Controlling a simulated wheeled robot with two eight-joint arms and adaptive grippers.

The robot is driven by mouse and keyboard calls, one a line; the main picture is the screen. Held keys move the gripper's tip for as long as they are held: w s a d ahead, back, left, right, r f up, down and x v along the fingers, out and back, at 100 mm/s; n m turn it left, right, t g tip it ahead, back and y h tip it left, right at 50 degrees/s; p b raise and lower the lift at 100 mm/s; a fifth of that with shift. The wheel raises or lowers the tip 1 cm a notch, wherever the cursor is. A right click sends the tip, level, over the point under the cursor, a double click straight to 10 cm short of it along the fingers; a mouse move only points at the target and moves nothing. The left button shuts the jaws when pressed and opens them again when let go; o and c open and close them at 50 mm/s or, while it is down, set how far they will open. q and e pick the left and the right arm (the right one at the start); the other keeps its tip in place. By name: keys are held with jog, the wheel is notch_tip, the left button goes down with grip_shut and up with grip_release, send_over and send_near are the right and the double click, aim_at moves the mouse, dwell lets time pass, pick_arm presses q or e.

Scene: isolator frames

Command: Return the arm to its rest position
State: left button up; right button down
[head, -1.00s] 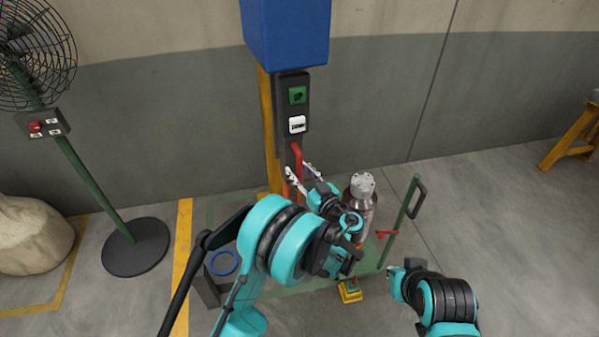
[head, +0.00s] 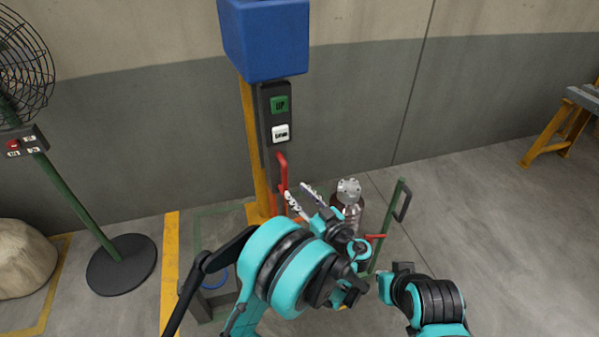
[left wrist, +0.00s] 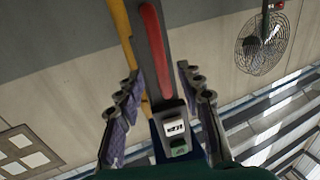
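My left gripper (head: 296,189) is in the middle of the head view, its two pale fingers spread apart with nothing between them. It is in front of and just right of the red handle (head: 282,170) below the control panel (head: 273,125). In the left wrist view the fingers (left wrist: 160,92) stand apart on either side of the dark panel post, and the red handle (left wrist: 155,50) shows beyond them, not gripped. My right gripper (head: 386,287) is at the lower right; its fingers are too small to make out.
A blue box (head: 265,40) tops the post. A metal cylinder (head: 348,200) and a green frame with a handle (head: 388,225) stand right of my left gripper. A fan on a stand (head: 80,210) and a sack (head: 22,258) are at left.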

pick_arm(q)
jog(key=shift+a, duration=0.1)
jog(key=s+a+r+m+g+h, duration=0.2)
jog(key=s+a+g, duration=0.15)
jog(key=a, duration=0.35)
jog(key=s+a+r+m+g+h, duration=0.2)
jog(key=s+a+g, duration=0.15)
jog(key=a, duration=0.45)
jog(key=s+f+m+h, duration=0.1)
jog(key=s+m+h, duration=0.2)
jog(key=s, duration=1.6)
jog(key=h, duration=0.3)
jog(key=shift+s+a+f+h, duration=0.2)
jog(key=shift+a+f+h, duration=0.1)
jog(key=shift+a+h, duration=0.1)
